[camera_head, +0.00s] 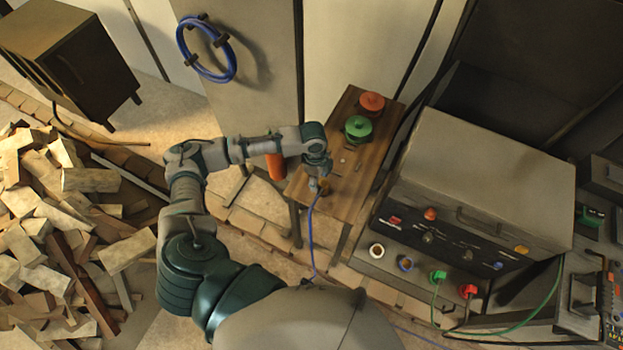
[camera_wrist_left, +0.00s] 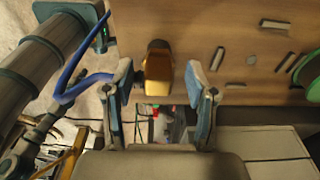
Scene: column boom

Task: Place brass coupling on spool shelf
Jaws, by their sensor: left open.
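The brass coupling (camera_wrist_left: 159,72) shows in the left wrist view as a gold-coloured piece at the near edge of the wooden spool shelf (camera_wrist_left: 215,90). My left gripper (camera_wrist_left: 160,80) is open, with one blue-padded finger on each side of the coupling and visible gaps between. In the head view my left gripper (camera_head: 319,187) is over the near end of the spool shelf (camera_head: 345,205), and the coupling there is mostly hidden. The shelf carries a green spool (camera_head: 358,129) and a red spool (camera_head: 372,102) at its far end. My right gripper is not in view.
Small metal pieces lie on the shelf. An orange cylinder (camera_head: 276,166) stands left of it. A blue cable (camera_head: 311,240) hangs by my left gripper. A large grey console (camera_head: 480,170) stands close on the right. Piled wood blocks (camera_head: 65,225) lie at the left.

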